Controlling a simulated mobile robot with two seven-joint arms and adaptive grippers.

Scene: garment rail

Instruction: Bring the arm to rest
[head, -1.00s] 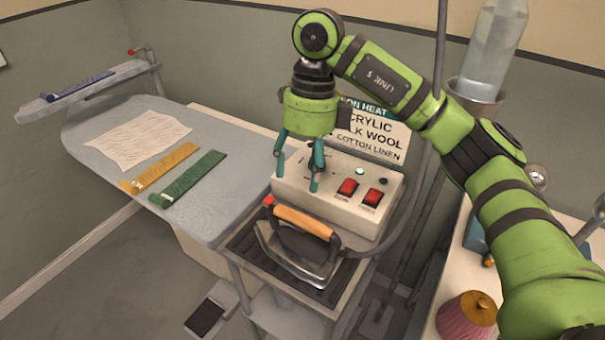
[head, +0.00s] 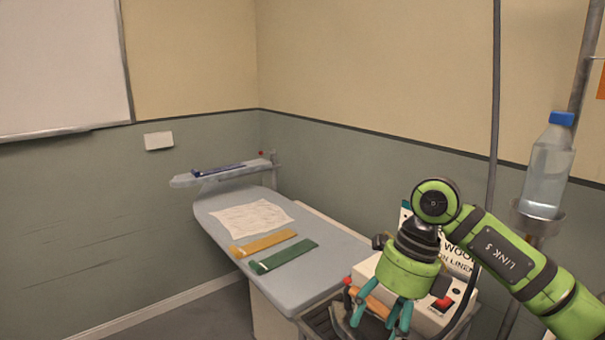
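My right arm comes in from the lower right. Its gripper (head: 378,322) points down, with its two teal fingers apart and nothing seen between them. It overlaps the iron (head: 345,325) and the front of the white control box (head: 431,318) in the picture. Whether the fingers touch either one I cannot tell. The iron's orange handle shows behind the fingers, and its lower part is cut off by the picture edge. My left gripper is not in view.
The ironing board (head: 225,218) stands to the left, with a white cloth (head: 252,216), a yellow strip (head: 263,243) and a green strip (head: 284,256) on it. A small sleeve board (head: 228,175) is behind.

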